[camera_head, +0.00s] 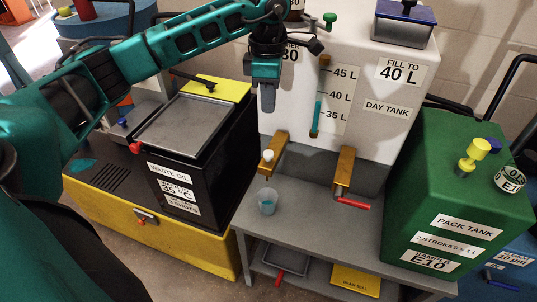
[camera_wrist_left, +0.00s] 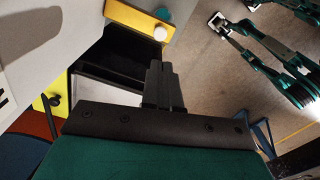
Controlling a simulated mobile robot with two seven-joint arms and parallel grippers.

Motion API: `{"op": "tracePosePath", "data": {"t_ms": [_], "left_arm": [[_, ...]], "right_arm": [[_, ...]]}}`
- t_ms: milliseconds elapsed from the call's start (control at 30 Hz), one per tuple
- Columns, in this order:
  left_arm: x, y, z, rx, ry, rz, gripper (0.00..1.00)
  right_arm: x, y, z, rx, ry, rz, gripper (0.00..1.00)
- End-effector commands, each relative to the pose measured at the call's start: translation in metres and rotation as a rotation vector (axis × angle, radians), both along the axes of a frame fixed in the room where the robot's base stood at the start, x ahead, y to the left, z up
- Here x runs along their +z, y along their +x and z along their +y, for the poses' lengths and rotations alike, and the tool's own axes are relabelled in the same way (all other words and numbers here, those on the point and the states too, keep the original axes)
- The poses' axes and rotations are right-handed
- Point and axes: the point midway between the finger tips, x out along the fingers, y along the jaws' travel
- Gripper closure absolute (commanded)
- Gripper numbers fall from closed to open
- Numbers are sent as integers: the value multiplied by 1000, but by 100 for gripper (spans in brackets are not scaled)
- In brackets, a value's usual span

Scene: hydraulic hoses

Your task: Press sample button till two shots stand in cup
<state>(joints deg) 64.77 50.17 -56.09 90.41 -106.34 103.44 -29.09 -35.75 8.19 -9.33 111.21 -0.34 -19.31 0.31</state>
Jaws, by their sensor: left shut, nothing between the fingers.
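The day tank's left brass tap (camera_head: 275,148) carries a white round button (camera_head: 267,156) near its lower end. In the left wrist view the button (camera_wrist_left: 160,33) sits at the end of the brass bar (camera_wrist_left: 140,19). A small clear cup (camera_head: 267,203) stands upright on the grey bench below the tap, with teal liquid in it; I cannot tell how many shots. My left gripper (camera_head: 267,108) is shut and empty, in front of the tank, above the button and apart from it. It also shows in the left wrist view (camera_wrist_left: 163,68). My right gripper is not in view.
A second brass tap (camera_head: 345,172) with a red lever is to the right. The black waste oil box (camera_head: 210,165) stands left and the green pack tank (camera_head: 455,190) right. The grey bench (camera_head: 310,218) is clear around the cup. A tray (camera_head: 285,262) lies on its lower shelf.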

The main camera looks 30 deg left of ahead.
Motion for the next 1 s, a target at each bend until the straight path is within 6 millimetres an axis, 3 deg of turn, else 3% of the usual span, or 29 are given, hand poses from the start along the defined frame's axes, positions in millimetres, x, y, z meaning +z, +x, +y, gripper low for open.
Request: {"op": "tracePosePath", "data": {"t_ms": [600, 800, 1000], "left_arm": [[9, 1, -5, 1114, -3, 1, 100], [12, 1, -6, 1292, -4, 2, 100], [13, 0, -6, 1332, -3, 3, 100]], "right_arm": [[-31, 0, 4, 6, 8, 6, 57], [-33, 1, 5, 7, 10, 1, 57], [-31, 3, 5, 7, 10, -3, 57]]}}
